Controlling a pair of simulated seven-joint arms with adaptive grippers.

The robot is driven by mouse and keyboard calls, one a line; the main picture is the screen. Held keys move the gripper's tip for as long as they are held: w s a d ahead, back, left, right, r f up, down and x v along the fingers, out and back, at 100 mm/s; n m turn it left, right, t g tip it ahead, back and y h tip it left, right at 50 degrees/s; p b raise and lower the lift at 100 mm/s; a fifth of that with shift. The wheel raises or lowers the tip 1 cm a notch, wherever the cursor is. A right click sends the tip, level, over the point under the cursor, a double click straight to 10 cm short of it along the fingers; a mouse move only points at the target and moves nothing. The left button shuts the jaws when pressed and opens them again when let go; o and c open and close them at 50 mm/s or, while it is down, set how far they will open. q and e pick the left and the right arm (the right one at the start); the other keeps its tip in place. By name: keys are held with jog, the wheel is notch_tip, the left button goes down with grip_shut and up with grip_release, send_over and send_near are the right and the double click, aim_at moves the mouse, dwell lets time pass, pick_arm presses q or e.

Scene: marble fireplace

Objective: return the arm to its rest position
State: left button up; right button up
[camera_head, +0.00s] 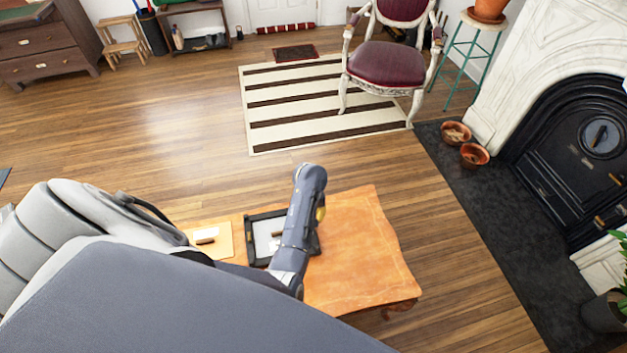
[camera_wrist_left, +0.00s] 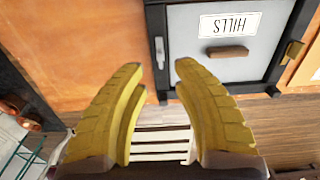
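My left arm reaches in from the left in the head view. Its gripper (camera_head: 320,214) is over the orange wooden table, beside the dark-framed tray, with its fingers mostly hidden by the wrist. In the left wrist view the two yellow fingers (camera_wrist_left: 163,70) stand apart with nothing between them, so the gripper is open and empty. Their tips point towards the tray (camera_wrist_left: 185,38), whose grey panel reads "HILLS", upside down. A small brown block (camera_wrist_left: 227,54) lies on that panel. My right gripper is not in view.
The table (camera_head: 365,250) has a clear right side. A tan board (camera_head: 222,246) with a small block lies at its left. Beyond are open wooden floor, a striped rug (camera_head: 300,110), a red chair (camera_head: 385,62) and a fireplace (camera_head: 575,150) at right.

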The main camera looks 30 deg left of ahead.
pick_arm(q)
jog(key=shift+f, duration=0.15)
jog(key=shift+f, duration=3.6)
